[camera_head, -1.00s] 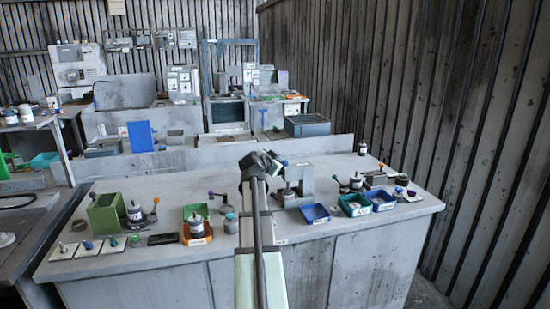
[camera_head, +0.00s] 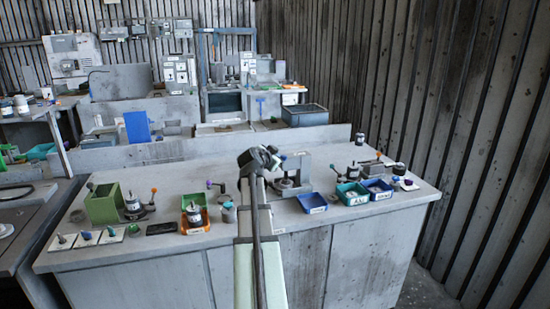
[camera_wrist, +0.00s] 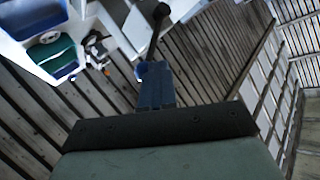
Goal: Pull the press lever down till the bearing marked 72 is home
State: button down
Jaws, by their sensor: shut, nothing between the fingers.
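The grey press (camera_head: 297,168) stands on the bench, right of my gripper (camera_head: 276,158) in the head view. My arm hides part of its left side. In the wrist view a dark rod with a black ball end (camera_wrist: 160,11), which looks like the press lever, rises just beyond my gripper (camera_wrist: 153,68). The blue-grey fingers are closed with nothing seen between them. The rod's lower end lies close to the fingertips; I cannot tell whether they touch. I cannot read a 72 on any part, and the bearing cannot be made out.
Blue bins (camera_head: 312,203) and a green bin (camera_head: 352,194) stand right of the press. To the left are an orange tray (camera_head: 195,221), a green box (camera_head: 103,204) and an orange-knobbed lever (camera_head: 153,191). The front edge of the bench is mostly clear.

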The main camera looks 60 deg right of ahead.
jog(key=shift+d+f, duration=0.15)
jog(key=shift+f, duration=0.1)
jog(key=w+r, duration=0.1)
jog(key=w, duration=0.4)
jog(key=v, duration=1)
jog(key=shift+s+a+f, duration=0.25)
jog(key=shift+s+a, duration=0.1)
jog(key=shift+s, duration=0.05)
